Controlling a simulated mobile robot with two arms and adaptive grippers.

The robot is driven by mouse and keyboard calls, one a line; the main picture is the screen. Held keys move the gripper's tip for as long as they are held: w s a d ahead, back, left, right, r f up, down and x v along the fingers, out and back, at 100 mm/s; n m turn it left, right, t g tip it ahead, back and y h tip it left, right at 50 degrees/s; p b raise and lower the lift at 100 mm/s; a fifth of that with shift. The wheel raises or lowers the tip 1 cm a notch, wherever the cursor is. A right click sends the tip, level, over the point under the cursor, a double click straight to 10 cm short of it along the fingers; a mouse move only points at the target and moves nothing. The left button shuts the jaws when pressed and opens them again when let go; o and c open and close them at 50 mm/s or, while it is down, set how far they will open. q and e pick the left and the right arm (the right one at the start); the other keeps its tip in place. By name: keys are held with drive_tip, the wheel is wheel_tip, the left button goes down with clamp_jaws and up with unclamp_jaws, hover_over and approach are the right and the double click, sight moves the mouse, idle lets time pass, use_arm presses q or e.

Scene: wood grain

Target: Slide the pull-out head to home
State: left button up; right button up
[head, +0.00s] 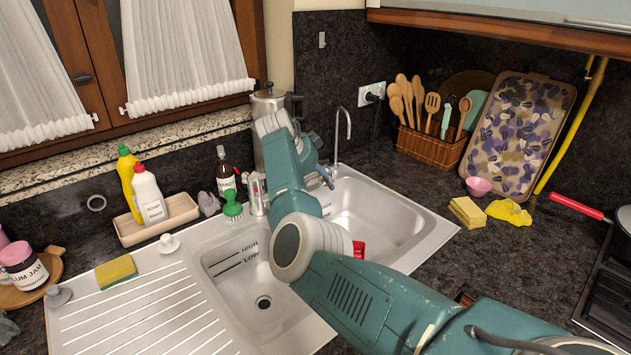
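A chrome mixer tap (257,194) stands at the back rim of the sink (405,232), left of my arm. A thin, hooked chrome spout (340,130) stands behind the sink, right of my wrist. I cannot make out the pull-out head for certain; my arm covers the middle of the sink and part of the tap area. My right arm reaches in from the lower right, with its wrist above the back of the sink. A small blue-grey part, seemingly of my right gripper (321,172), shows beside the wrist; its fingers are not clear. My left gripper is not in view.
A tray (183,213) with two bottles is at left. A red item (359,249) shows behind my forearm. The right basin has free room.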

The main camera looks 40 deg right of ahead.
drive_tip(key=shift+d+r, duration=0.1)
drive_tip(key=shift+r, duration=0.05)
drive_tip(key=shift+r, duration=0.3)
drive_tip(key=v, duration=1.1)
drive_tip(key=shift+a, duration=0.3)
drive_tip(key=shift+s, duration=0.15)
